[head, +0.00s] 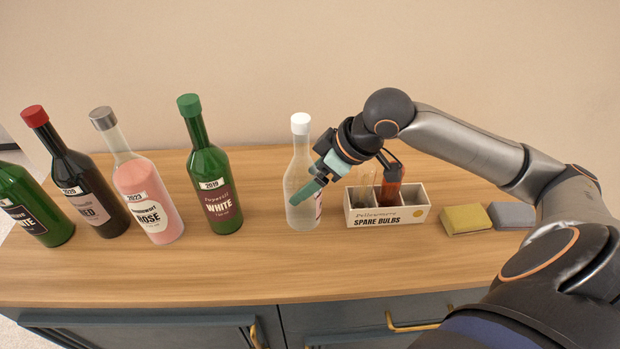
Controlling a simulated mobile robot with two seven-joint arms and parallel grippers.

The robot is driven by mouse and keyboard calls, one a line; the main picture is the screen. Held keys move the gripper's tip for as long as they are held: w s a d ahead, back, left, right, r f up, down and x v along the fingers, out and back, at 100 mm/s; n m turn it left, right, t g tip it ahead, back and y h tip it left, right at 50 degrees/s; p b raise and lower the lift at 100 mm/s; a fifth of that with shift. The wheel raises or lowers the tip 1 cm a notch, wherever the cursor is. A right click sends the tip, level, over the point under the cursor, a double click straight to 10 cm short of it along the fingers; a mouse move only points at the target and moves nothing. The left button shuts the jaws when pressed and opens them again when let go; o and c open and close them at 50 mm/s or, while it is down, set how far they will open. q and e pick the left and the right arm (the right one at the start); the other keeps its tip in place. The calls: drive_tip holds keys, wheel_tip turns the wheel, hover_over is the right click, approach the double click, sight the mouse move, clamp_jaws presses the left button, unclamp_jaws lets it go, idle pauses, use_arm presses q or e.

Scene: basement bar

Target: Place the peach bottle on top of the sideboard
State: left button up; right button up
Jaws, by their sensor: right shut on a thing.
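A clear bottle with a white cap (300,128), which I take to be the peach bottle, is upright at the middle of the sideboard (250,270). Its base looks to be on or very close to the wooden top, and I see no clear gap. Its label is turned to the right and mostly hidden, so I cannot read it. My right gripper (322,176) reaches in from the right and is shut on this bottle at its body, with a teal finger across its front. My left gripper is not in view.
To the left stand several bottles: a green white-wine bottle (208,165), a rosé bottle (140,182), a dark red-wine bottle (82,180) and a green one (30,205). On the right are a spare-bulbs box (408,214), a yellow block (466,219) and a grey block (512,215). The front strip is clear.

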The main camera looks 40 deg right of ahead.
drive_tip(key=o, duration=1.5)
drive_tip(key=shift+b+v, duration=1.3)
drive_tip(key=shift+v, duration=4.75)
